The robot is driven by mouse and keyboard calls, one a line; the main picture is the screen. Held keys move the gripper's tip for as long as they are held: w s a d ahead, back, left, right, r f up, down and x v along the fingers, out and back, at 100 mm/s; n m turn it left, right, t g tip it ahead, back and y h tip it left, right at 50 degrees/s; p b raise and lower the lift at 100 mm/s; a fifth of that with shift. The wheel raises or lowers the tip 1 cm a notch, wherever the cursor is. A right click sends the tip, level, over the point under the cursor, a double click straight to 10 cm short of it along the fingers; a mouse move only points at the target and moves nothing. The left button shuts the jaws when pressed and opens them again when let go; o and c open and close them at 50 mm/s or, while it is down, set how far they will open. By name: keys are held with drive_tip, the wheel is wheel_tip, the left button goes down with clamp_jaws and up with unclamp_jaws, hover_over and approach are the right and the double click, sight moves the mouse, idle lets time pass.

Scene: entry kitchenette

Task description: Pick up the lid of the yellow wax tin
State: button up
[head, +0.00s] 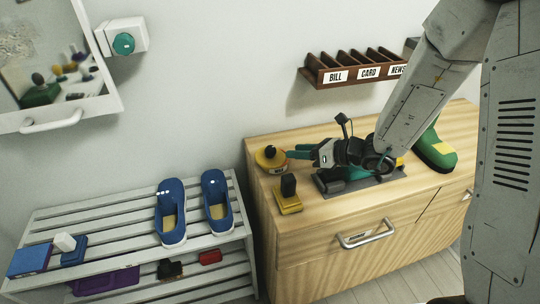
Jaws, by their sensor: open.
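The yellow wax tin (280,170) stands upright near the back left corner of the wooden cabinet top. It has a pale label, only partly readable. Its round yellow lid (262,160) appears to sit on top, with a dark knob (271,152). My gripper (289,154) comes from the right, with its teal fingers pointing left at the tin. The fingertips are right beside the lid's right side in the picture; I cannot tell whether they touch it. The jaws are open and hold nothing I can see. My wrist and forearm hide part of the cabinet top.
A yellow block with a dark upright piece (287,196) stands just in front of the tin. A grey mat (372,190) lies under my wrist, and a green shoe (435,150) stands at right. A labelled wall rack (351,73) hangs above. A slatted shoe rack (110,208) stands left.

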sight(275, 149)
drive_tip(key=shift+w+a+f+m, duration=0.1)
drive_tip(key=shift+w+f+m, duration=0.2)
drive_tip(key=shift+f, duration=0.15)
drive_tip(key=x, duration=0.7)
drive_tip(key=shift+w+a, duration=0.15)
drive_tip(key=shift+w, duration=0.05)
drive_tip(key=shift+r, duration=0.1)
drive_tip(key=c, duration=0.9)
drive_tip(key=shift+o, duration=0.2)
drive_tip(key=shift+r, duration=0.15)
wheel_tip(275, 149, up, 9)
drive_tip(key=shift+h, duration=0.5)
drive_tip(key=shift+w+d+f, duration=0.1)
drive_tip(key=shift+d+f, duration=0.1)
drive_tip(key=shift+f, duration=1.1)
drive_tip(key=shift+w+d+f, duration=0.1)
drive_tip(key=shift+d+f, duration=0.15)
drive_tip(key=shift+f, duration=1.1)
drive_tip(key=shift+w+d+f, duration=0.1)
drive_tip(key=shift+d+f, duration=0.1)
drive_tip(key=shift+f, duration=1.1)
